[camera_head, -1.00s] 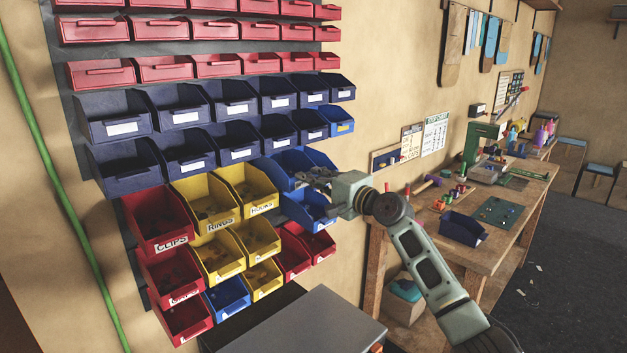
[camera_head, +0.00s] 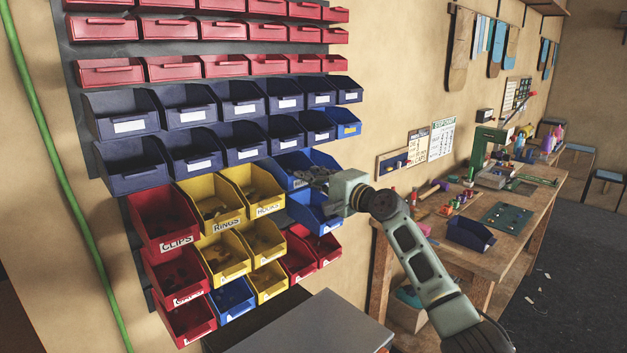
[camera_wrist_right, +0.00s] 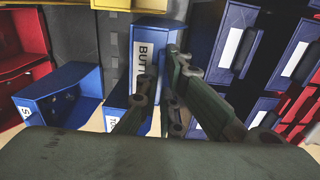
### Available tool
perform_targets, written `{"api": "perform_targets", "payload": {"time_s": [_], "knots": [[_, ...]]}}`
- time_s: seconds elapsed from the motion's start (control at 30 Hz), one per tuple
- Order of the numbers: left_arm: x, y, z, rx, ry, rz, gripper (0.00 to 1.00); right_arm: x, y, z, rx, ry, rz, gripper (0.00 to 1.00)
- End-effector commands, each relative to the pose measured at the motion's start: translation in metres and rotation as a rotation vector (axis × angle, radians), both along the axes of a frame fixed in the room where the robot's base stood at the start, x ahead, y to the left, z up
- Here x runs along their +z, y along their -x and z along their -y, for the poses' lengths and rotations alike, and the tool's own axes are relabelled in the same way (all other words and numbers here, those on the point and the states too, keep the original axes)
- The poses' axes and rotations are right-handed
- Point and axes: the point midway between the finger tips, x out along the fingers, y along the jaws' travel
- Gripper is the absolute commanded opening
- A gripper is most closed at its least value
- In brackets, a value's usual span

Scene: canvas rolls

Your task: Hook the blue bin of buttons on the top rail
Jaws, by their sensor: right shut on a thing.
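The blue bin of buttons (camera_wrist_right: 147,50), with a white label reading "BUTT…", shows between my right gripper's fingers in the wrist view. In the head view this blue bin (camera_head: 287,168) is at the wall rack, just right of the yellow hooks bin and under the dark blue rows. My right gripper (camera_head: 322,182) is shut on the bin's front edge. Its fingers (camera_wrist_right: 157,92) hide part of the label in the wrist view. The grey back panel with rails (camera_wrist_right: 100,40) shows between bins; the top rail is covered by red bins. My left gripper is out of view.
Another blue bin (camera_head: 314,208) hangs just below my right gripper. Dark blue bins (camera_head: 238,142) fill the rows above, with red bins (camera_head: 225,68) higher. Yellow bins (camera_head: 210,205) are at the left. A workbench (camera_head: 525,225) stands to the right, with a grey top (camera_head: 325,325) below.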

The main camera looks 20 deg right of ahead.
Motion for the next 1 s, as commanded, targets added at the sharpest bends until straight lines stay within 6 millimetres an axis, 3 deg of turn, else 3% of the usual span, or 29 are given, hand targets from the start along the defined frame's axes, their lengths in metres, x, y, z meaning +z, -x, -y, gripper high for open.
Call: {"api": "perform_targets", "payload": {"time_s": [0.37,1.0], "knots": [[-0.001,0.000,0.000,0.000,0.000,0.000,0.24,0.001,0.000,0.000,0.000,-0.001,0.002,0.00],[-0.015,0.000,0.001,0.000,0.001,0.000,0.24,-0.018,0.000,0.000,0.000,-0.002,0.001,0.00]]}}
